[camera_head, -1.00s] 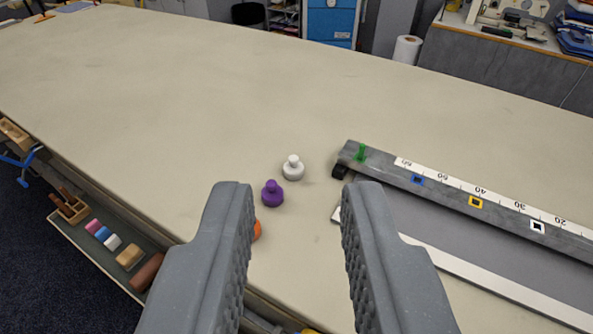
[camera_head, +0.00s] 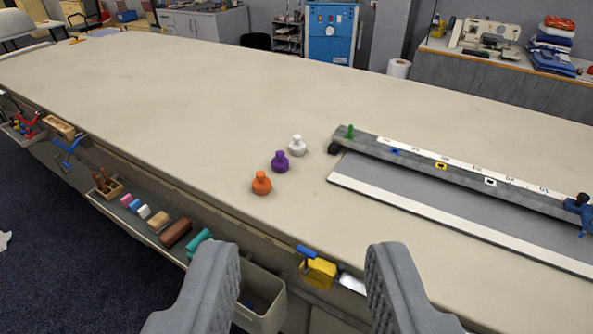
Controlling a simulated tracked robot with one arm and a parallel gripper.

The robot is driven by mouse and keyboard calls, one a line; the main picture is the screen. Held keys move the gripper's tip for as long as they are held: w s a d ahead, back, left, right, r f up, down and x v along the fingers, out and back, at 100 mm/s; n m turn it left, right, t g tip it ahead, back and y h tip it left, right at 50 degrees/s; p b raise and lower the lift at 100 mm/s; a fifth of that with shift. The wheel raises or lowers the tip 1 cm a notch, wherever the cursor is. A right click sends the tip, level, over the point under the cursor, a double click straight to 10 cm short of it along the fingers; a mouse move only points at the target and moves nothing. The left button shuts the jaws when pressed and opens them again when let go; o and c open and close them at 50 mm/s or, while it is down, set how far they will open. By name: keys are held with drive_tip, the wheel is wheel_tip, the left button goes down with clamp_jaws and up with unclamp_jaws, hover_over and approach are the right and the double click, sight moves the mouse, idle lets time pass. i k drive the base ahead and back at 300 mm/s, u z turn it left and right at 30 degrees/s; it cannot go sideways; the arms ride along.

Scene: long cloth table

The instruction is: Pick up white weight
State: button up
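The white weight (camera_head: 297,146) stands upright on the long table (camera_head: 190,95), a small knobbed disc. It is the farthest of a short row, with the purple weight (camera_head: 280,162) nearer and the orange weight (camera_head: 261,183) nearest. My gripper (camera_head: 305,260) is open and empty, its two grey fingers wide apart at the bottom of the view. It is on the near side of the weights, apart from them. The white weight shows fully, above the gap between the fingers.
A grey ruler bar (camera_head: 440,167) with a green peg (camera_head: 350,131) lies right of the weights, beside a grey board (camera_head: 430,200). A side tray (camera_head: 155,230) holds blocks below the table edge. A yellow tool (camera_head: 318,272) hangs there.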

sight(296, 147)
drive_tip(key=u, duration=0.4)
drive_tip(key=i, duration=1.85)
drive_tip(key=z, duration=0.65)
